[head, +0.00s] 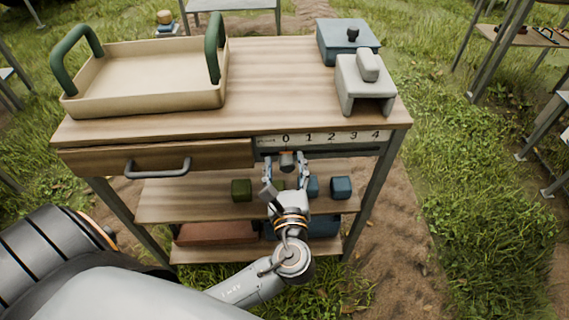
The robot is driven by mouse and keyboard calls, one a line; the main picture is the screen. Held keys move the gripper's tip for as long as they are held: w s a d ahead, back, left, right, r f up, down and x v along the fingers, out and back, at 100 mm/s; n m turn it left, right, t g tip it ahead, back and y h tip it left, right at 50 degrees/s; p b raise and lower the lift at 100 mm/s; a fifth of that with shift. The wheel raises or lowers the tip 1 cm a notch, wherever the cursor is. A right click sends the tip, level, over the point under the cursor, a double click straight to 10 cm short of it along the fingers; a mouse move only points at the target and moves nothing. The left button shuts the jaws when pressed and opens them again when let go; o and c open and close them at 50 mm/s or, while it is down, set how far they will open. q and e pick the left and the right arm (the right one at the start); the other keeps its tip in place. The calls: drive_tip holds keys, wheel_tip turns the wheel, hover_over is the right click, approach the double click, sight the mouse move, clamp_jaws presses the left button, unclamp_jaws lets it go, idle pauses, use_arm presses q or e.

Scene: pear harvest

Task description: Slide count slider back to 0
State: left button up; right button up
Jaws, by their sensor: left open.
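The count slider's knob (287,160), a grey block, sticks out under the "0" mark of the number scale (331,138). The scale runs from 0 to 4 along the right part of the table's front edge, with a dark slot below it. My left gripper (286,167) is open in front of the slot, one finger on each side of the knob. Whether the fingers touch the knob I cannot tell. My right gripper is not in view.
A cream tray (150,99) with green handles stands on the table at left. A blue box (345,42) and a grey block-shaped device (366,100) stand at right. A drawer (215,156) is left of the scale. Small green and blue cubes sit on the shelf below.

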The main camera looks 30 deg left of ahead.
use_arm(q)
drive_tip(key=v, duration=1.1)
drive_tip(key=shift+s+d, duration=0.2)
drive_tip(key=shift+s, duration=0.15)
drive_tip(key=shift+f, duration=0.1)
